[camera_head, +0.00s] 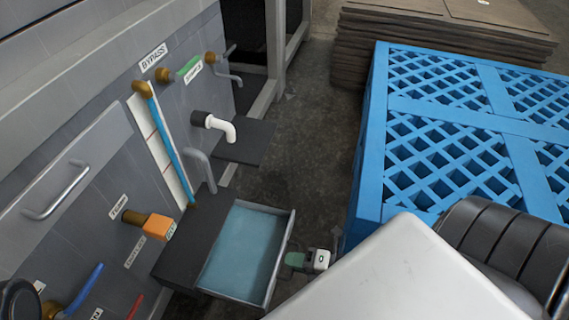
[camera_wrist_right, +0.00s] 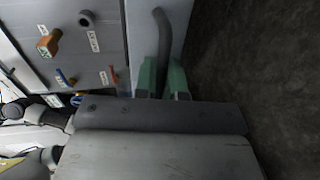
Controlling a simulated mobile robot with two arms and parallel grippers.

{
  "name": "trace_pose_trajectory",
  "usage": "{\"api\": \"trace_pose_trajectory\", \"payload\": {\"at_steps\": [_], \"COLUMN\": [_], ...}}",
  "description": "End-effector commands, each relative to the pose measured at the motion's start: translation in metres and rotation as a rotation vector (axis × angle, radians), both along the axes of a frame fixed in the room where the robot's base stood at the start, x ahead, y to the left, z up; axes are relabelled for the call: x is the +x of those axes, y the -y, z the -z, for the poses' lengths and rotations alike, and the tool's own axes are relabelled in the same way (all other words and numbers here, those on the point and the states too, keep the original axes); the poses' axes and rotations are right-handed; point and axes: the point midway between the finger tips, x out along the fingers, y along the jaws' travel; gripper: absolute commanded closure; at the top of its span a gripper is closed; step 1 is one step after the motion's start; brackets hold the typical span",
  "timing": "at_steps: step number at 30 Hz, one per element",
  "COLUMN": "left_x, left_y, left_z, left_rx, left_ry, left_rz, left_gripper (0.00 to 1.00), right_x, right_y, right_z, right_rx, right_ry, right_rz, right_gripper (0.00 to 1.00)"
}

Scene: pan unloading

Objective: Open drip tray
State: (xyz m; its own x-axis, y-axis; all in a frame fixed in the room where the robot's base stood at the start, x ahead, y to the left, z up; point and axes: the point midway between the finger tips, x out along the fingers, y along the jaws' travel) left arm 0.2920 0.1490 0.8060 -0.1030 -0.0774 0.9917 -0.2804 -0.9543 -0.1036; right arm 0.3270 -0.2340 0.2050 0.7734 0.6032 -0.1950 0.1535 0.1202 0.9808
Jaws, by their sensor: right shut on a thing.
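The drip tray (camera_head: 240,252) is a shallow grey tray with a pale blue inside. It sticks out of a dark housing (camera_head: 192,236) at the foot of the grey panel, pulled out to the right. My right gripper (camera_head: 293,261), with green fingers, is at the tray's outer front side. In the right wrist view my right gripper (camera_wrist_right: 163,68) has its two green fingers on either side of a dark grey curved bar (camera_wrist_right: 161,32), which seems to be the tray's handle. The fingertips' contact is partly hidden. My left gripper does not show.
A blue lattice pallet (camera_head: 460,140) stands close on the right. A white spout (camera_head: 222,128), an orange-handled valve (camera_head: 158,227) and a grey panel handle (camera_head: 57,192) jut from the panel. Dark floor (camera_head: 300,140) lies clear between panel and pallet.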

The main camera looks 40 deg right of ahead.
Motion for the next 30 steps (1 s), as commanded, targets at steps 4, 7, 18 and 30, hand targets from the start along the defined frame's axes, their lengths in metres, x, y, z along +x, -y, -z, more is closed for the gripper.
{"api": "trace_pose_trajectory", "payload": {"at_steps": [4,7,18,30], "left_x": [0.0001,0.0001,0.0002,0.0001], "left_y": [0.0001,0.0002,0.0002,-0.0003], "left_z": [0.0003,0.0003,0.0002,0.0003], "left_rx": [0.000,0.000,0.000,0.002], "left_ry": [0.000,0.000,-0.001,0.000], "left_rz": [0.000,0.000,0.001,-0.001], "left_gripper": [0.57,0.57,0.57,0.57], "right_x": [-0.0008,-0.0007,-0.0002,0.0009], "right_y": [-0.0001,-0.0002,-0.0001,-0.0007], "right_z": [0.0003,0.0004,0.0003,0.0002], "right_rx": [0.000,0.000,0.000,0.001], "right_ry": [0.000,0.000,0.000,0.001], "right_rz": [-0.002,-0.002,-0.001,0.000], "right_gripper": [1.00,1.00,0.66,0.66]}}
